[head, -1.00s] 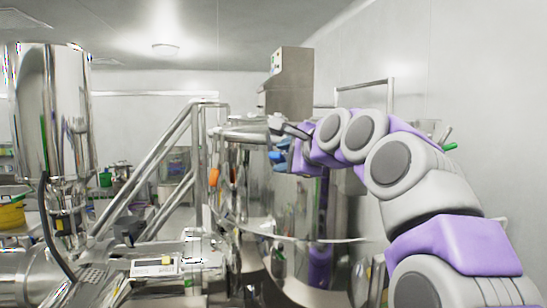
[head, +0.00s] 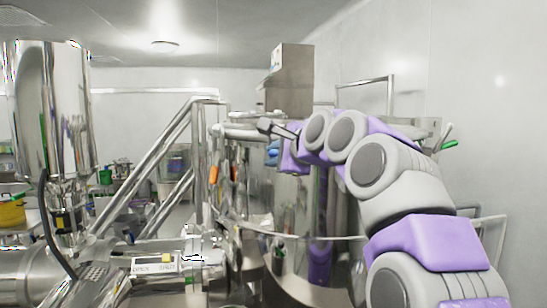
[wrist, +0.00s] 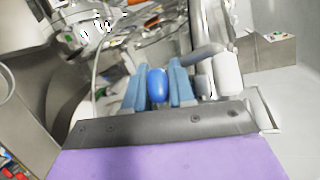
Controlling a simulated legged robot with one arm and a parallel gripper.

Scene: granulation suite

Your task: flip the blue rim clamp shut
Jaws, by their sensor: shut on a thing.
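The blue rim clamp shows as a bright blue rounded handle (wrist: 157,85) in the wrist view, at the rim of the steel vessel (head: 300,205). My gripper (wrist: 158,88) has its two pale blue fingers on either side of this handle and is shut on it. In the head view my gripper (head: 272,153) is at the vessel's upper wall, just below the rim; the handle cannot be told from the fingers there. The clamp's base and hinge are hidden, so I cannot tell how far over it is.
An orange handle (head: 213,174) hangs on the vessel's left side. Steel stair rails (head: 165,145) and a tall steel column (head: 50,110) stand at left. A grey cabinet (head: 290,80) rises behind the vessel. A plain wall is close on the right.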

